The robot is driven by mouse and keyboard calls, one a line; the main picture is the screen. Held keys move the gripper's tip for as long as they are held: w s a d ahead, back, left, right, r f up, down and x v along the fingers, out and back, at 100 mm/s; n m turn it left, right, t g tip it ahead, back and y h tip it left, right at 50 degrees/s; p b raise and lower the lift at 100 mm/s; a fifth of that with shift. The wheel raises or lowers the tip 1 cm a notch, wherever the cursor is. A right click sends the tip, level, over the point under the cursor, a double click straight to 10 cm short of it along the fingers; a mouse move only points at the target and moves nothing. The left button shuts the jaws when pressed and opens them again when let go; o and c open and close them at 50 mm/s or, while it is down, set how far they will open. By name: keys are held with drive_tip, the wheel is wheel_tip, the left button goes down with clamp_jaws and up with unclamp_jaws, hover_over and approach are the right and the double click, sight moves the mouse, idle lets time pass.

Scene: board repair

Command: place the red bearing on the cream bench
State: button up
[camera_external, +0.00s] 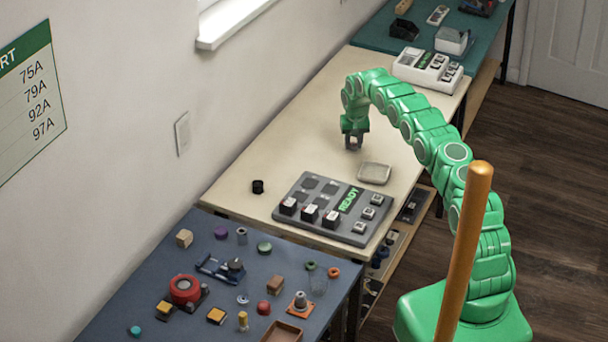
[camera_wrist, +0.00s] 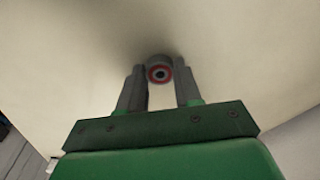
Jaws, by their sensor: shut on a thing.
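The red bearing (camera_wrist: 159,73) shows in the wrist view as a grey cylinder with a red ring and dark centre on its facing end. It sits between the fingertips of my gripper (camera_wrist: 160,83), which is shut on it. In the external view my gripper (camera_external: 353,141) points down over the cream bench (camera_external: 265,165), close to its surface, beyond the grey board. The bearing is too small to make out there. I cannot tell whether it touches the bench.
The blue bench (camera_external: 130,290) in front holds several parts. Bench surface around my gripper is clear.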

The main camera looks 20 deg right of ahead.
drive_tip(key=shift+f, duration=0.1)
drive_tip(key=o, duration=1)
